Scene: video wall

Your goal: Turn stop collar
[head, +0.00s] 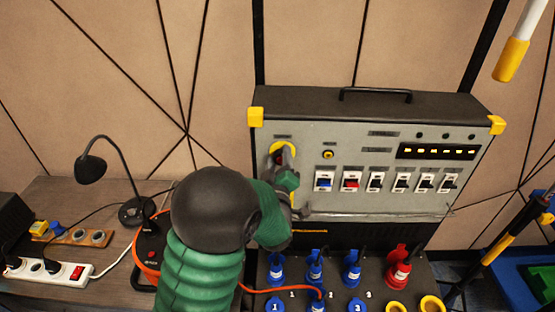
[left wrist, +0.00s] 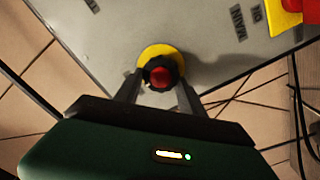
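The stop collar (left wrist: 149,74) is a dark ring around a red button (left wrist: 161,77) on a yellow disc (left wrist: 159,49). In the head view the yellow disc (head: 283,145) is at the upper left of the grey panel, and my gripper partly covers the collar. My left gripper (head: 281,160) reaches up to it from below. In the left wrist view my left gripper's (left wrist: 160,83) two fingers are spread, one on each side of the collar. Whether they touch it is unclear. My right gripper is not in view.
The grey panel (head: 350,204) carries a row of breaker switches (head: 375,181) right of the collar. Blue sockets (head: 315,268) and a red socket (head: 398,268) are below. A desk lamp (head: 92,168) and power strip (head: 50,268) are on the left table.

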